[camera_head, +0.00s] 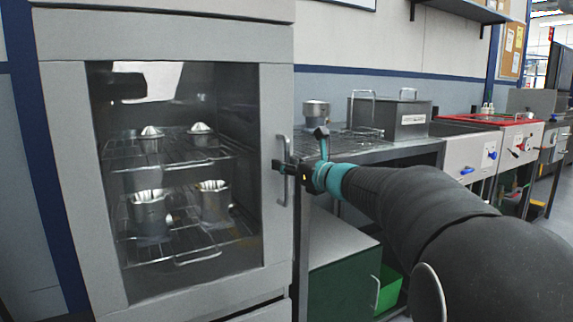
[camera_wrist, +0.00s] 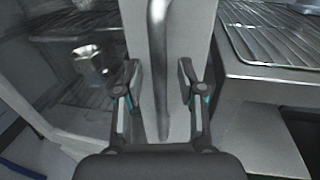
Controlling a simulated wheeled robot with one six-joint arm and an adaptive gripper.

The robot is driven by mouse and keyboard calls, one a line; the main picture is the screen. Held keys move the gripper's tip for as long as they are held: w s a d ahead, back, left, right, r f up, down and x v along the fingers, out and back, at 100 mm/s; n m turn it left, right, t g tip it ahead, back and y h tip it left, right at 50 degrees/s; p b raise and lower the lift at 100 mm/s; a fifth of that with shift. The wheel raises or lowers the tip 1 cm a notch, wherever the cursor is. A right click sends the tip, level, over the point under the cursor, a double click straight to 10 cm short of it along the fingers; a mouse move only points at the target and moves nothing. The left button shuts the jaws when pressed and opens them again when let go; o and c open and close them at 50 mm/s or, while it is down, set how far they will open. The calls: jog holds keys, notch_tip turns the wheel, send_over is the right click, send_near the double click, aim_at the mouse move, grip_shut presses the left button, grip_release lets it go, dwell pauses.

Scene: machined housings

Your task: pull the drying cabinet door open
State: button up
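The grey drying cabinet (camera_head: 170,35) stands at the left in the head view. Its windowed door (camera_head: 274,90) appears shut. The vertical bar handle (camera_head: 283,146) is on the door's right edge. My gripper (camera_head: 279,167) is at the handle's height, with its fingertips close to the bar. In the wrist view, my gripper (camera_wrist: 157,78) is open, with a finger on each side of the handle (camera_wrist: 158,50) and gaps between them. I cannot tell how deep the bar sits between the fingers.
Metal cups (camera_head: 149,208) and wire racks show behind the glass. A bench (camera_head: 400,150) right of the cabinet holds a metal box (camera_head: 408,118) and a housing (camera_head: 316,112). A green cabinet (camera_head: 340,275) and bright green bin (camera_head: 388,290) stand below.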

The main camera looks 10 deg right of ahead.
jog(key=shift+w, duration=0.1)
grip_shut()
dwell(0.3)
